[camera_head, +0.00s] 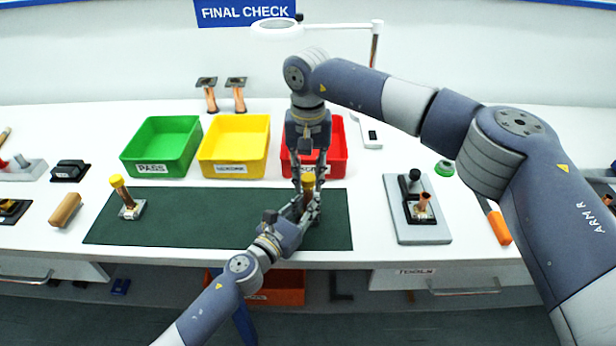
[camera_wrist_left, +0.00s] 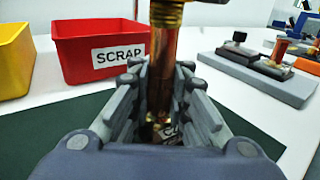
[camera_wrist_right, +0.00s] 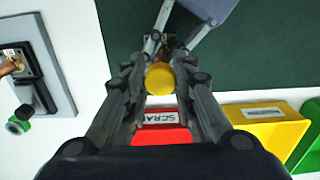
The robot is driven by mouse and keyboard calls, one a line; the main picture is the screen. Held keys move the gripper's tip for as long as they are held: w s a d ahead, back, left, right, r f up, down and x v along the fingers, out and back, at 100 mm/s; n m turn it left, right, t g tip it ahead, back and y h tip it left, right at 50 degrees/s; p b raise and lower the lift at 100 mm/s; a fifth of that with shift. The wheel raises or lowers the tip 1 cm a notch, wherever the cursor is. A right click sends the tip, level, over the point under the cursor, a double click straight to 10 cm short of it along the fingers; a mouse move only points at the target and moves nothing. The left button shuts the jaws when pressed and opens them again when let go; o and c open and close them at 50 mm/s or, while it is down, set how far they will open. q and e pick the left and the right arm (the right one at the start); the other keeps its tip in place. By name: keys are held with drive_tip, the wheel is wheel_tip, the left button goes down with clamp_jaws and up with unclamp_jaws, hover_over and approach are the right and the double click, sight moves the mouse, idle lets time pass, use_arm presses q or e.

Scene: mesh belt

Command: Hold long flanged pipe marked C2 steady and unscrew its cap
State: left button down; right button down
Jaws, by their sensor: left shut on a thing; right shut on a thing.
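A copper pipe stands on the dark green mat (camera_head: 170,225) in front of the red bin, with a yellow cap (camera_head: 308,180) on top. My left gripper (camera_head: 304,207) comes in low from the front and is shut on the pipe's shaft; the copper shaft (camera_wrist_left: 163,75) is between its fingers in the left wrist view. My right gripper (camera_head: 309,174) points down from above and is shut on the cap. The round cap top (camera_wrist_right: 160,78) is between its fingers in the right wrist view. The fingers hide much of the pipe's base, and no C2 mark is readable.
Another yellow-capped pipe (camera_head: 125,195) stands at the mat's left end. Green (camera_head: 137,172), yellow (camera_head: 232,170) and red (camera_head: 340,165) bins line the mat's back edge. A grey fixture (camera_head: 418,236) is to the right. The mat's middle is clear.

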sight(308, 179)
drive_tip(key=shift+r, duration=0.5)
drive_tip(key=shift+r, duration=0.1)
use_arm(q)
drive_tip(key=shift+w, duration=0.1)
use_arm(e)
drive_tip(key=shift+r, duration=1.9)
use_arm(q)
drive_tip(key=c, duration=1.4)
unclamp_jaws()
drive_tip(key=shift+c, duration=0.2)
